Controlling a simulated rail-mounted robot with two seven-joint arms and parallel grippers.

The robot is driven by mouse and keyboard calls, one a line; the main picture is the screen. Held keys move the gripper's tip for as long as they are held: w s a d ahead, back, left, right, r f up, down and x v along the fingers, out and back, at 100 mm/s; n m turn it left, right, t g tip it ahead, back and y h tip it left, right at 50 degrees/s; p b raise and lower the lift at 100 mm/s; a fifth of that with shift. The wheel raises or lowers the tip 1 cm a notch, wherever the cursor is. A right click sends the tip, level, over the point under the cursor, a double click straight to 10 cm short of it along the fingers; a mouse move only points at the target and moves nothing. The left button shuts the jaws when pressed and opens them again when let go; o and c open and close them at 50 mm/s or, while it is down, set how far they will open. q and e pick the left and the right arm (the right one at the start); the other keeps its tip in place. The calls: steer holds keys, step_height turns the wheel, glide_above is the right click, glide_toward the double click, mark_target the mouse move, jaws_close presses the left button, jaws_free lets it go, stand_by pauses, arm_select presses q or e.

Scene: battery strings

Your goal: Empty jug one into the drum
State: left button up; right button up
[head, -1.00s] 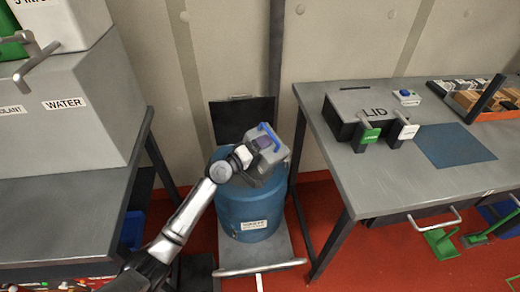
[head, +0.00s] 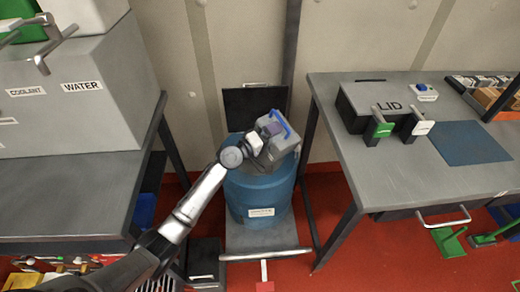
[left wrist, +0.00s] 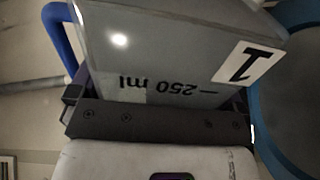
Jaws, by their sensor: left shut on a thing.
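Jug one (head: 274,140) is a grey jug with a blue handle; it is above the blue drum (head: 262,192) and looks tilted in the head view. My left gripper (head: 258,143) is shut on the jug. In the left wrist view, the jug (left wrist: 180,50) fills the upper middle, with an upside-down "1" label and a 250 ml mark. The dark gripper jaw (left wrist: 150,122) lies against it. The drum's blue rim (left wrist: 262,110) shows at the right. The jug hides much of the drum's top, and no liquid is visible. My right gripper is not in view.
The drum stands on a grey platform (head: 262,238) with a front bar and a black panel (head: 245,106) behind. A grey table (head: 385,180) at right holds a box marked LID (head: 370,100). At left, a bench (head: 70,195) bears a grey container marked WATER (head: 75,110).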

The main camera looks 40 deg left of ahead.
arm_select(q)
steer(key=shift+a+r+n+p, duration=0.1)
steer(key=shift+r+n+p, duration=0.2)
steer(key=shift+p, duration=0.05)
steer(key=shift+w+a+r+n+p, duration=0.1)
steer(key=shift+a+r+n+p, duration=0.15)
steer(key=shift+n+p, duration=0.15)
steer(key=shift+d, duration=0.1)
stand_by(0.8)
steer(key=shift+r+n, duration=0.15)
steer(key=shift+n, duration=0.15)
steer(key=shift+w+a+r+n+p, duration=0.1)
steer(key=shift+a+r+n+p, duration=0.2)
steer(key=shift+p, duration=0.3)
stand_by(0.7)
steer(key=shift+a+r+n+p, duration=0.2)
steer(key=shift+n+p, duration=0.15)
steer(key=shift+n, duration=0.15)
